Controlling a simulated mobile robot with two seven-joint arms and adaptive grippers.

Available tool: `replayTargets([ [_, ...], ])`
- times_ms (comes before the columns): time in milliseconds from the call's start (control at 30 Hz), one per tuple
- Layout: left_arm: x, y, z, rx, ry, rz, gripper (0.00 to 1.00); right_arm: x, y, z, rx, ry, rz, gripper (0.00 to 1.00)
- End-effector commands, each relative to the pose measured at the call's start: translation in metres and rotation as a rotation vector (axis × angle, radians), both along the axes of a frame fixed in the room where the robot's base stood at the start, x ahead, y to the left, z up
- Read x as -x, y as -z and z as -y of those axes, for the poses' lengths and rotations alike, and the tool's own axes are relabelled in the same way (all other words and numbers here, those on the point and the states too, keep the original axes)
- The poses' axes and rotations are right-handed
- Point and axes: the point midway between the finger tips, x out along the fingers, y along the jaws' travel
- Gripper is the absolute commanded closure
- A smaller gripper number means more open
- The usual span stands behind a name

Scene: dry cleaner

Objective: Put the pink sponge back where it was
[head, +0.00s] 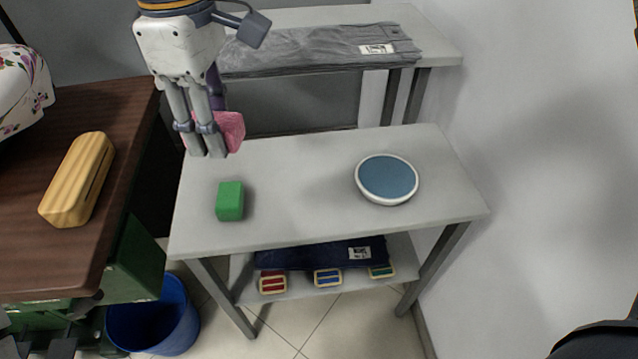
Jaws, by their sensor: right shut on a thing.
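The pink sponge (231,130) is in the grip of my right gripper (206,152), which points down above the back left part of the grey table (290,225). The fingers hide part of the sponge. A green sponge-like block (230,201) stands on the table just in front of the gripper. A round white dish with a blue inside (387,179) sits on the table's right half. I do not see my left gripper.
A brown table (100,225) on the left holds a yellow ridged block (78,180). Folded grey cloth (310,48) lies on a back table. A lower shelf holds dark folded cloth (310,254) and brushes (328,278). A blue bin (155,325) stands on the floor. The table's middle is clear.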

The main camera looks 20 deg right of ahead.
Motion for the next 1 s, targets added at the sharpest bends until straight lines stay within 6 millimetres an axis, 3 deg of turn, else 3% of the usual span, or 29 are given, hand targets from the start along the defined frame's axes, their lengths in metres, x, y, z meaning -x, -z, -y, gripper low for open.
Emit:
replayTargets([
  [33,0.006,0.006,0.0,0.0,-0.001,-0.02,0.6,0.002,0.026,-0.013,0.001,-0.073,-0.013,0.86],
  [100,0.008,0.009,0.0,-0.001,-0.001,-0.029,0.6,0.004,0.044,-0.027,0.0,-0.163,-0.008,0.86],
  [267,0.01,0.011,0.0,-0.001,-0.001,-0.036,0.6,0.007,0.064,-0.041,0.0,-0.265,0.002,0.86],
  [367,0.008,0.009,0.0,-0.001,-0.001,-0.03,0.6,0.005,0.073,-0.023,-0.002,-0.274,0.004,0.86],
  [600,0.005,0.006,0.0,0.0,-0.001,-0.019,0.6,-0.008,0.11,0.051,-0.003,-0.271,0.002,0.86],
  [733,0.008,0.009,0.0,-0.001,-0.001,-0.028,0.6,-0.012,0.141,0.073,-0.001,-0.272,0.0,0.86],
  [1000,0.01,0.01,0.0,-0.001,-0.001,-0.034,0.6,-0.016,0.168,0.094,0.0,-0.272,0.003,0.86],
])
